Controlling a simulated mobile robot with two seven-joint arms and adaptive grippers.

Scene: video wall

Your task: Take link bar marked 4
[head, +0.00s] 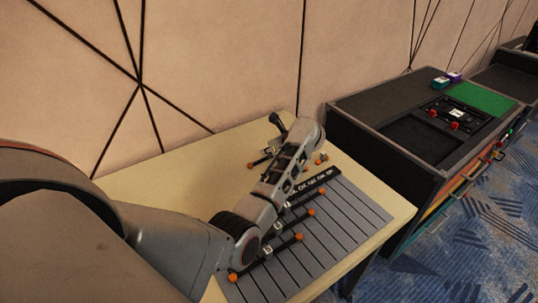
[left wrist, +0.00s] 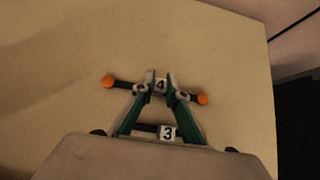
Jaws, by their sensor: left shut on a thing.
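The link bar marked 4 (left wrist: 160,86) is a dark bar with orange ball ends and a white number tag, seen in the left wrist view. My left gripper (left wrist: 164,84) has its two green-sided fingers closed on this bar, one on each side of the tag. I cannot tell whether the bar touches the table or is lifted. In the head view, my left arm reaches across the table and hides most of the gripper.
A link bar marked 3 (left wrist: 167,132) lies beside it, partly hidden by my gripper. The pale table (head: 180,170) holds a grey slotted mat (head: 345,222) with more orange-ended bars. A black console (head: 375,105) with a green panel stands right of the table.

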